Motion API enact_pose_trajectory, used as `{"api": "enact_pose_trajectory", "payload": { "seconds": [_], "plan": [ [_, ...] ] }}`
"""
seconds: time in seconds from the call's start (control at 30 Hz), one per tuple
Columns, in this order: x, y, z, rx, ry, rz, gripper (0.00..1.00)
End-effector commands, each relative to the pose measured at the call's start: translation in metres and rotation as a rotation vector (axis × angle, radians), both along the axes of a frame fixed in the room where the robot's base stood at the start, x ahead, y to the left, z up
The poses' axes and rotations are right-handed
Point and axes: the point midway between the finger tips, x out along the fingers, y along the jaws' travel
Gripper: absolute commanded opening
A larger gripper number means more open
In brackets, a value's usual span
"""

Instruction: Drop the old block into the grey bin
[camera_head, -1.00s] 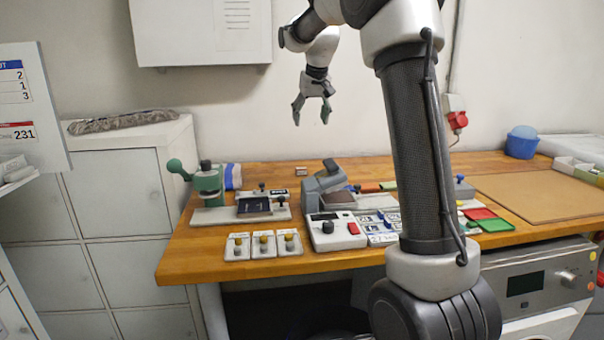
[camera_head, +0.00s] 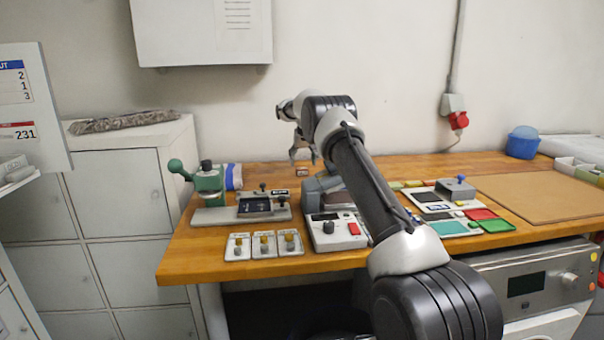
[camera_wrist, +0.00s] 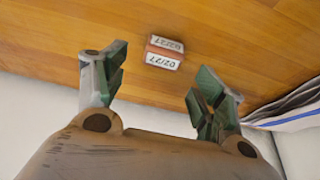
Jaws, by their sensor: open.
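A small block (camera_wrist: 164,52) with white date labels reading 02/27 and a reddish-brown side lies on the wooden bench in the wrist view. It shows as a small piece near the back of the bench in the head view (camera_head: 302,171). My gripper (camera_wrist: 160,92) is open and empty, with its green-padded fingers apart; the block appears beyond the gap between them, not touched. In the head view my gripper (camera_head: 302,156) hangs just above the block, partly hidden by my arm. I cannot make out a grey bin in either view.
A green hand press (camera_head: 208,185) stands to the left, beside a blue-and-white roll (camera_head: 233,176). A control box (camera_head: 336,232) and several switch plates line the front edge. A blue tub (camera_head: 522,142) stands at the back right. The wall is close behind the bench.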

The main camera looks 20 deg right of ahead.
Motion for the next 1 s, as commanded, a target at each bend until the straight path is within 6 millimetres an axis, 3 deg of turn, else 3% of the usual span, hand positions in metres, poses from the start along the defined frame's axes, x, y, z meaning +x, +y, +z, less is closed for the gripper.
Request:
{"api": "enact_pose_trajectory", "payload": {
  "seconds": [0.2,0.47,0.7,1.0],
  "plan": [
    [0.007,0.000,-0.035,0.000,0.002,0.001,0.70],
    [0.009,-0.001,-0.039,0.001,0.001,0.001,0.70],
    [0.009,-0.001,-0.039,0.001,0.001,0.001,0.28],
    [0.009,-0.001,-0.038,0.001,0.000,0.001,0.25]
  ]
}}
